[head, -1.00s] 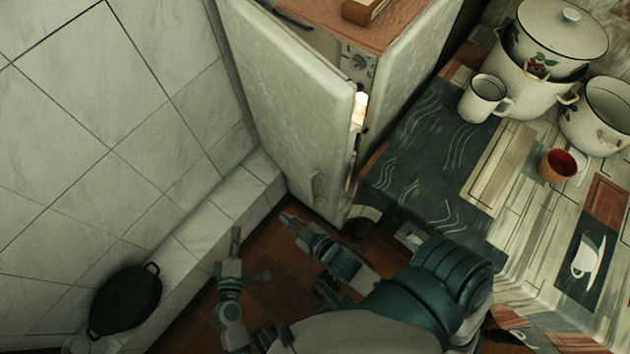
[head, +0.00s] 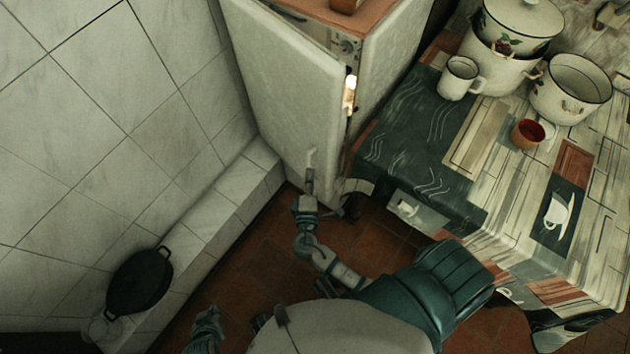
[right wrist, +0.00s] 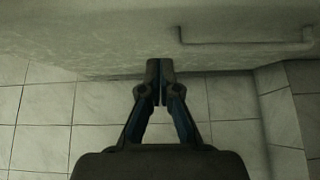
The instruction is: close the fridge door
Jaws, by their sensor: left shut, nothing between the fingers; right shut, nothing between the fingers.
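The white fridge door (head: 275,95) stands ajar in the head view, with a narrow lit gap (head: 349,92) between it and the fridge body (head: 405,45). Its handle (head: 312,157) is low on the outer face, near the free edge. My right gripper (head: 309,178) is shut and empty at the lower part of the door, by the handle. In the right wrist view, its closed fingertips (right wrist: 158,68) are at the door face (right wrist: 100,40), left of the handle bar (right wrist: 245,42); I cannot tell whether they touch. My left gripper (head: 208,318) is shut and empty, low and away from the door.
A table (head: 405,150) with a patterned cloth stands right of the fridge, holding pots (head: 570,88), a white mug (head: 459,78) and a red-lined cup (head: 528,133). A dark pan (head: 140,281) is by the tiled wall ledge at left. Brown floor (head: 240,275) is clear between.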

